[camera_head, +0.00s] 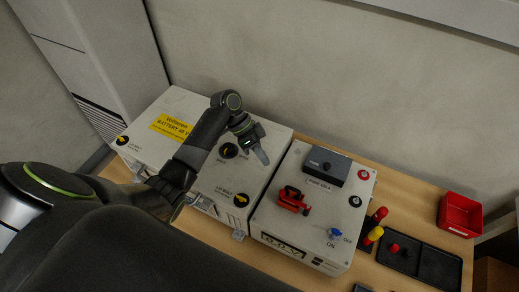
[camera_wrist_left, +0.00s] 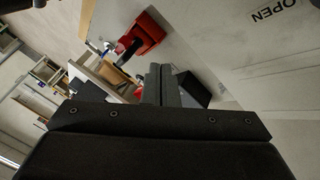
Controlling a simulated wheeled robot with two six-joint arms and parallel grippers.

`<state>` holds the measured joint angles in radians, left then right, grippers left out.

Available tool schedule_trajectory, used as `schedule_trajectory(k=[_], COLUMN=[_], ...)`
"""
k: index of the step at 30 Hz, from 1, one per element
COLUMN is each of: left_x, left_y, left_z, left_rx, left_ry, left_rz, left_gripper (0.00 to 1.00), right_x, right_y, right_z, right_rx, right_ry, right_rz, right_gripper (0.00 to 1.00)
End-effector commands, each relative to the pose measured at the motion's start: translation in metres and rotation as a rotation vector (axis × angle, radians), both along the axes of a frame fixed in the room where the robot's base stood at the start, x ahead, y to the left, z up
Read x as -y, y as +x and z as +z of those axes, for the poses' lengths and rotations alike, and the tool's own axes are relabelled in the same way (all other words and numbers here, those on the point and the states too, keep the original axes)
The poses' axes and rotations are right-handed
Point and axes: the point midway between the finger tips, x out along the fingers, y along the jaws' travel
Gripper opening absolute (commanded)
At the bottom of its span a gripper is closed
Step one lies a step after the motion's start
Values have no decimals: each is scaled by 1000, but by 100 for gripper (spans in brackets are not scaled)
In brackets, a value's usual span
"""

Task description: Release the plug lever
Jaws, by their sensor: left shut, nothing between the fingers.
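A red plug part (camera_head: 292,199) sits on top of the right grey box (camera_head: 275,226), left of its middle. It also shows in the left wrist view (camera_wrist_left: 147,33), beyond my fingers near the top. My left gripper (camera_head: 263,157) is shut and empty. It hangs above the right side of the left box, apart from the red part and up and left of it in the head view. Its two fingers (camera_wrist_left: 160,76) lie together in the left wrist view. My right gripper is not in view.
A black block (camera_head: 326,166) stands behind the red part. A blue knob (camera_head: 335,233) marked ON sits near the front. The left box (camera_head: 166,100) carries a yellow battery label and black knobs. Red and yellow handles, a black tray (camera_head: 437,268) and a red bin (camera_head: 460,214) lie right.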

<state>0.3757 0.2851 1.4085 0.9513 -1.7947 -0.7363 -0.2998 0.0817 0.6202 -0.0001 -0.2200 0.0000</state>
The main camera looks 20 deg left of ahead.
Motion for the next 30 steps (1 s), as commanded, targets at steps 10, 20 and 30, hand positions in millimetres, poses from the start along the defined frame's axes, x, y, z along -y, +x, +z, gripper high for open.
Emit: schedule_trajectory(k=[10, 20, 30], left_x=[43, 58, 58], left_y=[-18, -34, -34], left_z=[-37, -41, -42], left_rx=[-1, 0, 0], left_ry=[-2, 1, 1], left_rz=[0, 0, 1], left_gripper=[0, 0, 0], right_x=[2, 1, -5], right_y=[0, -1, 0], right_z=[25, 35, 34], right_rx=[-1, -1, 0], right_ry=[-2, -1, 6], right_rz=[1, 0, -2], right_gripper=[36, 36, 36])
